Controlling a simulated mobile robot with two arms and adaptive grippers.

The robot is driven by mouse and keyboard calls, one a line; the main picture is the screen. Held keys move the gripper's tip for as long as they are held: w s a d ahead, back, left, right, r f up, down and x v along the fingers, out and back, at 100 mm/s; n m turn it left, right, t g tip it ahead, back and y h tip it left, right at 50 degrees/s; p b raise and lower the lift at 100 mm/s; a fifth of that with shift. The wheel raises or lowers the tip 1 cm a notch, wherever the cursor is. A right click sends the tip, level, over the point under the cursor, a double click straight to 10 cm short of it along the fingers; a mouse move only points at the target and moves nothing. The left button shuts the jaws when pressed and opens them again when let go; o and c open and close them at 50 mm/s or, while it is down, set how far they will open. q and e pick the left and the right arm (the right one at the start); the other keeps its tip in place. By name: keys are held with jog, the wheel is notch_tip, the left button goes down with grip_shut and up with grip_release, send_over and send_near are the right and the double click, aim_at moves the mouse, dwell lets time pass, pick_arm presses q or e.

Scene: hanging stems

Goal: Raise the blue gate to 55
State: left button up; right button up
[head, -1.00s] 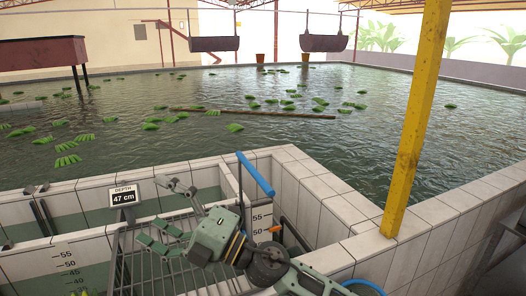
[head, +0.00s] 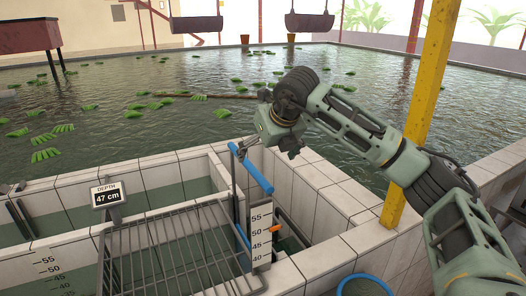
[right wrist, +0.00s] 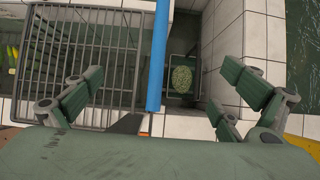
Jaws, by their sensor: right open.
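The gate's blue handle bar (head: 251,168) slants above the corner of the tiled channel. A blue strip below it runs down behind the white scale board (head: 261,235), marked 40 to 55. An orange pointer (head: 275,229) stands close to the 50 mark. The depth sign (head: 107,196) reads 47 cm. My right gripper (head: 265,150) is open and empty just above the handle. In the right wrist view the blue bar (right wrist: 159,55) runs between the spread fingers of the gripper (right wrist: 162,75); I cannot tell whether they touch it. My left gripper is out of view.
A grey metal rack (head: 175,255) lies over the channel left of the scale. Tiled walls (head: 310,180) enclose the channel. A yellow post (head: 432,85) stands behind my right arm, and a blue-rimmed bucket (head: 363,288) at the front. Green banana bunches float in the pool.

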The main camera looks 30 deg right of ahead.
aim_at(254, 169)
jog(key=b+x, duration=0.3)
jog(key=x, duration=0.9)
jog(key=shift+w+a+f, duration=0.1)
jog(key=shift+f, duration=0.05)
jog(key=shift+c, duration=0.5)
grip_shut()
dwell(0.3)
jog(key=shift+r, duration=0.45)
dwell(0.3)
